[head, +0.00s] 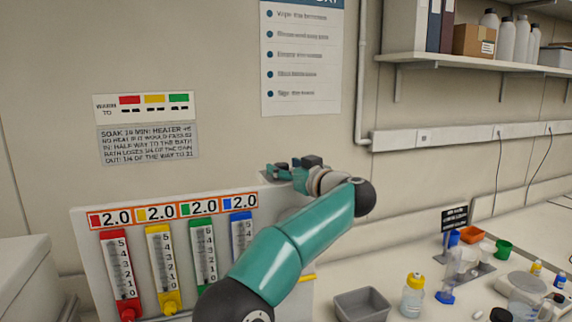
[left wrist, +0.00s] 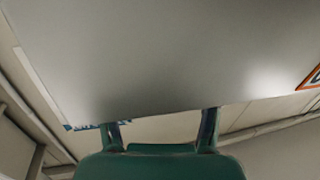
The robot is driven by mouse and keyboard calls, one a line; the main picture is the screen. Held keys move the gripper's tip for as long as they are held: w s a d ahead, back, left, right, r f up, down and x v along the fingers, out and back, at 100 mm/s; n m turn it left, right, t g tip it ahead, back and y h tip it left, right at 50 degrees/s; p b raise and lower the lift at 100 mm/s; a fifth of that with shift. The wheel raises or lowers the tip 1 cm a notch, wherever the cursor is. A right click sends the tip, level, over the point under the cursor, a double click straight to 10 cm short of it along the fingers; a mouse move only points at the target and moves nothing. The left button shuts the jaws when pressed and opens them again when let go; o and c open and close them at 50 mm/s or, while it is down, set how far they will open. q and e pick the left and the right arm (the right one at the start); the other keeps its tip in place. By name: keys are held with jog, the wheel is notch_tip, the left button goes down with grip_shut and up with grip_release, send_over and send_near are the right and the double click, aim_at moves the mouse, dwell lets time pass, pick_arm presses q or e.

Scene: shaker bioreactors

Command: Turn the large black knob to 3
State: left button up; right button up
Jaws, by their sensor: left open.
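I see no large black knob in either view; my left arm covers the right part of the grey panel (head: 88,270). The panel carries red (head: 117,275), yellow (head: 163,270), green and blue sliders with scales, under displays reading 2.0. My left gripper (head: 284,172) is at the panel's top right edge, partly hidden by its own wrist. In the left wrist view the gripper (left wrist: 160,133) is open with nothing between its fingers. A plain grey surface (left wrist: 160,60), seemingly the panel, fills the upper part there. My right gripper is not in view.
A wall sign (head: 148,145) hangs above the panel, and a poster (head: 300,75) behind. A grey tray (head: 362,305), a yellow-capped bottle (head: 412,297) and small labware stand on the bench to the right. A shelf (head: 480,57) is at the upper right.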

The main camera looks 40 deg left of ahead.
pick_arm(q)
jog(key=c, duration=1.1)
jog(key=shift+a, duration=0.1)
jog(key=shift+t, duration=0.3)
jog(key=shift+s+m+t+h+b, duration=0.2)
jog(key=shift+m+t+h+b, duration=0.1)
jog(key=shift+m+t+b, duration=0.3)
jog(key=shift+s+a+m+t+h, duration=0.1)
jog(key=shift+m+t+h, duration=0.4)
jog(key=shift+t, duration=0.5)
jog(key=shift+s+m+t+h, duration=0.1)
jog(key=shift+m+t+h, duration=0.3)
jog(key=shift+m+t, duration=0.45)
jog(key=shift+s+a+m+t+h, duration=0.1)
jog(key=shift+a+m+t+h, duration=0.05)
jog(key=shift+m+t+h, duration=1.05)
jog(key=shift+t, duration=0.35)
